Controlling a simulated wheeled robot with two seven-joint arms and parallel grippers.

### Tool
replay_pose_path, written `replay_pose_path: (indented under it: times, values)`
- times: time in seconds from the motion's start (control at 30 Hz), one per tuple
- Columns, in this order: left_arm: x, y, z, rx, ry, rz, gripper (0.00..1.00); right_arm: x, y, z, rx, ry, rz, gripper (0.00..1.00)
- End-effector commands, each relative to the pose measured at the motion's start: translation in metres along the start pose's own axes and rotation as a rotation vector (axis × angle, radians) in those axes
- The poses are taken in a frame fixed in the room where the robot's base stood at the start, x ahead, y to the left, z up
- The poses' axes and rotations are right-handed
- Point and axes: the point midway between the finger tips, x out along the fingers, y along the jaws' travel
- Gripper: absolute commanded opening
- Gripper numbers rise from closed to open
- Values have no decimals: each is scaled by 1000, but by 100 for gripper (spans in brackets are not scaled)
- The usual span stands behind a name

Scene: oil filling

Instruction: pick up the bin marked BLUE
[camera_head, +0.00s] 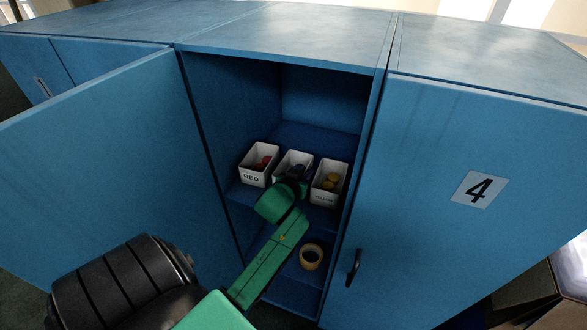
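Three white bins stand in a row on a shelf inside the open blue cabinet. The left bin (250,178) is marked RED and holds red items. The right bin (321,196) is marked YELLOW and holds yellow items. The middle bin (281,160) holds dark bluish items; my green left arm covers its front, so its label is hidden. My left gripper (296,174) is at the middle bin, over its front part. Its fingers are small and dark, and I cannot tell whether they are open or touch the bin. My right gripper is not in view.
The cabinet's open door (110,160) stands on the left. A closed door marked 4 (478,189) with a black handle (352,267) is on the right. A tan tape roll (311,257) lies lower in the cabinet. Shelf space behind the bins looks clear.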

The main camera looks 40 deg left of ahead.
Motion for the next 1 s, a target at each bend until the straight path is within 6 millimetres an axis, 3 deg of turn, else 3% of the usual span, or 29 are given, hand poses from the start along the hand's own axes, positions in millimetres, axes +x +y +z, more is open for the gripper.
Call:
replay_pose_path:
  times: [0.1,0.33,0.4,1.0]
  values:
    - [15,0,-1,1,0,0,19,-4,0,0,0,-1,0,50]
    - [18,0,0,0,1,1,19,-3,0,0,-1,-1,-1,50]
    - [18,0,0,0,1,1,0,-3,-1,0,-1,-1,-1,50]
    - [18,0,0,1,0,1,0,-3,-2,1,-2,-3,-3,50]
